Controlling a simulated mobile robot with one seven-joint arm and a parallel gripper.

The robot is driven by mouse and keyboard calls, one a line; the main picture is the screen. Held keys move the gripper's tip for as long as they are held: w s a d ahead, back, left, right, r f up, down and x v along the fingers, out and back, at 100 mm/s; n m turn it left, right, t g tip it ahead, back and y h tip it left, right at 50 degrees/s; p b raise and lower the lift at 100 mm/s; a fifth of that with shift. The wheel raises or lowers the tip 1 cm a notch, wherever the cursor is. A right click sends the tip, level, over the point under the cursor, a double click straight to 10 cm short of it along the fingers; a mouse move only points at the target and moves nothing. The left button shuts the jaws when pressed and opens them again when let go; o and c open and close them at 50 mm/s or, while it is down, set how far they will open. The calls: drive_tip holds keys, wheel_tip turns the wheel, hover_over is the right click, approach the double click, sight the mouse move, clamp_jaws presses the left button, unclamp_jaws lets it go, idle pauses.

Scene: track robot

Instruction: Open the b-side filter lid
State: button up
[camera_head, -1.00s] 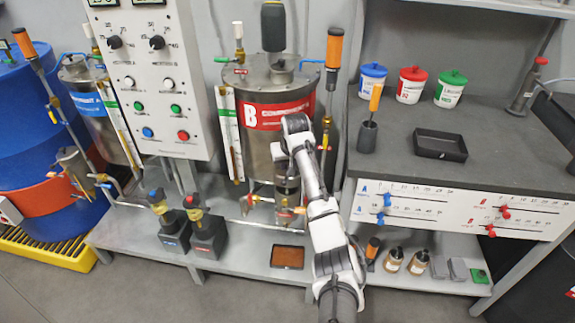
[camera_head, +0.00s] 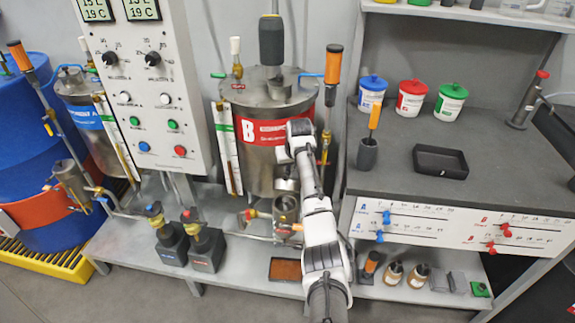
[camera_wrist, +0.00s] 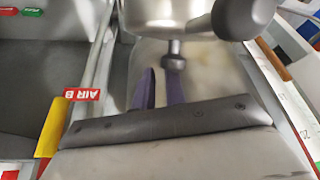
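The b-side filter (camera_head: 286,212) is a small steel pot low in front of the tank marked B, partly hidden by my arm. In the wrist view a steel cylinder (camera_wrist: 165,12) fills the top middle, with a small dark knob and stem (camera_wrist: 174,47) on the near side, probably the filter lid's knob. My gripper (camera_wrist: 160,75) points at it. Its two purple fingers stand apart with a visible gap, the right one in line with the stem. I cannot tell whether it touches. Whether the lid sits closed is hidden.
The steel B tank (camera_head: 268,165) stands right behind my arm. Two dark pump bottles (camera_head: 207,250) stand left on the lower shelf, and a brown tray (camera_head: 286,270) lies below the filter. A grey workbench (camera_head: 400,175) with a black tray (camera_head: 440,161) is to the right.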

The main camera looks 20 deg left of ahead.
drive_tip(key=shift+o, duration=1.3)
drive_tip(key=shift+d, duration=0.1)
drive_tip(key=shift+o, duration=1.4)
drive_tip(key=shift+s+a, duration=0.15)
drive_tip(key=shift+a, duration=0.15)
drive_tip(key=shift+r, duration=0.1)
drive_tip(key=b+v, duration=0.2)
drive_tip(key=v, duration=1.1)
drive_tip(key=shift+d+r, duration=0.2)
drive_tip(key=shift+r, duration=0.1)
drive_tip(key=shift+s, duration=0.1)
